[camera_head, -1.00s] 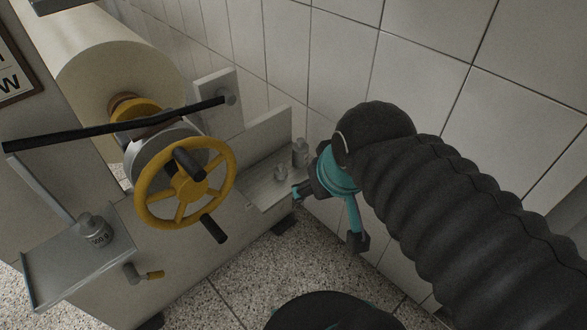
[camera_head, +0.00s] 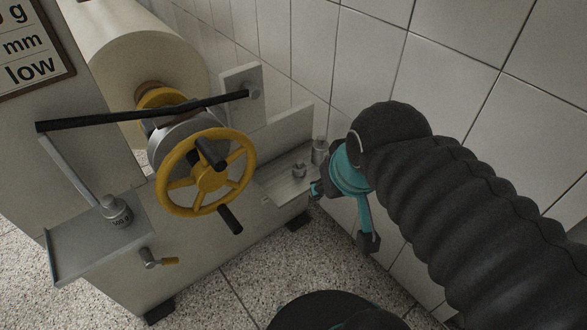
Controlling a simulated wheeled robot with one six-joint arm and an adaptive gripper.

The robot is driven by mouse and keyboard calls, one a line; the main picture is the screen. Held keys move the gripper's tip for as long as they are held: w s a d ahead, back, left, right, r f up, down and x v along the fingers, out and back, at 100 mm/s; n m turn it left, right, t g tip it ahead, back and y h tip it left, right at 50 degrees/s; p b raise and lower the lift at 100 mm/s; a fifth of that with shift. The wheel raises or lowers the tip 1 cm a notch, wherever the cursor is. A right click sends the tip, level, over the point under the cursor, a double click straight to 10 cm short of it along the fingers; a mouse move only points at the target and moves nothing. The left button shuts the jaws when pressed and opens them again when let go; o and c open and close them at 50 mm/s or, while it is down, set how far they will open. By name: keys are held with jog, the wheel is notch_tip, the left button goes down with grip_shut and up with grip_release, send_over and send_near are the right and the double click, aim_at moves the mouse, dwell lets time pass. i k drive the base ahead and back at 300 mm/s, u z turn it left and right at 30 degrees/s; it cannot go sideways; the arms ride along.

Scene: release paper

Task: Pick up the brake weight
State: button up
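A grey metal weight with a knob on top and a printed label (camera_head: 115,211) stands upright on the left tray (camera_head: 80,243) of the machine. On the right shelf (camera_head: 283,187) stand a small weight (camera_head: 298,171) and a taller grey weight (camera_head: 319,150), near the wall. My gripper (camera_head: 342,216), with teal and dark parts, is beside the right shelf, on its right side. Its two fingers are spread wide apart with nothing seen between them. My dark arm partly hides the gripper's body.
A yellow handwheel (camera_head: 206,172) and a long black lever (camera_head: 150,112) stick out between the two trays. A large paper roll (camera_head: 135,55) is behind them. The tiled wall (camera_head: 460,100) is close behind my arm.

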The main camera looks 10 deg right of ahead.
aim_at(299, 168)
jog(key=u, duration=1.65)
jog(key=k, duration=0.75)
jog(key=z, duration=1.25)
jog(key=i, duration=0.5)
